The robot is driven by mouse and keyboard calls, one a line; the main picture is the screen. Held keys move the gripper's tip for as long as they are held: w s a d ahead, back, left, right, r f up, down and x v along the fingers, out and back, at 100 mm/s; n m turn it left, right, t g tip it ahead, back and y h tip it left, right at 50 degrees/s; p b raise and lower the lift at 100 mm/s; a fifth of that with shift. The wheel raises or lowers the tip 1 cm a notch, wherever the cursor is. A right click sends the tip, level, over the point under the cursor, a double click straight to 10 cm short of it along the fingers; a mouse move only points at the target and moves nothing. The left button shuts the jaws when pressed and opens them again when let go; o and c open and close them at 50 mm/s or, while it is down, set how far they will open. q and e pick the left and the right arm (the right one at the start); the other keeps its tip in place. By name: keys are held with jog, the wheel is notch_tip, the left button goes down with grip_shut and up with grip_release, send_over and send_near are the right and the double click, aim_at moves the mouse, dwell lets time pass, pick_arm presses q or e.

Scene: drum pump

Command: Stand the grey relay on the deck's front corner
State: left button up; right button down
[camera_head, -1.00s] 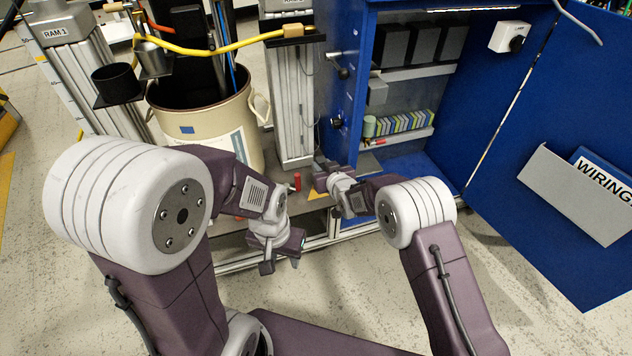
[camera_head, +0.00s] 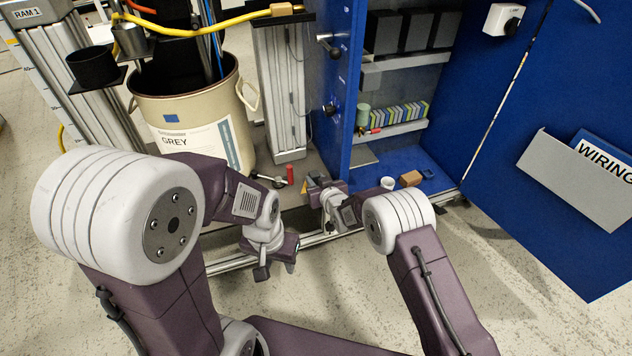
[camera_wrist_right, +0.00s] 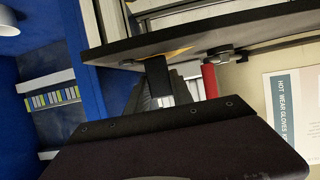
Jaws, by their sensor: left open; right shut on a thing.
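My right gripper (camera_head: 323,190) is shut just above the deck's (camera_head: 312,163) front edge, beside the blue cabinet. Only a small part of the grey relay shows at its jaws; in the right wrist view a grey piece (camera_wrist_right: 180,88) sits by the dark finger, mostly hidden. An orange-yellow corner patch (camera_head: 311,182) shows on the deck right by this gripper. I cannot tell whether the relay touches the deck. My left gripper (camera_head: 276,264) is open and empty, lower, in front of the deck's rail.
The cream drum (camera_head: 195,115) stands behind. A white cup (camera_head: 387,183) and brown block (camera_head: 411,178) are at the cabinet floor. The open blue door (camera_head: 560,130) bounds the right.

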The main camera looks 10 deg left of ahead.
jog(key=c, duration=1.1)
grip_release()
jog(key=shift+f, duration=0.1)
jog(key=shift+r+p, duration=0.3)
jog(key=v, duration=1.2)
jog(key=shift+f, duration=0.15)
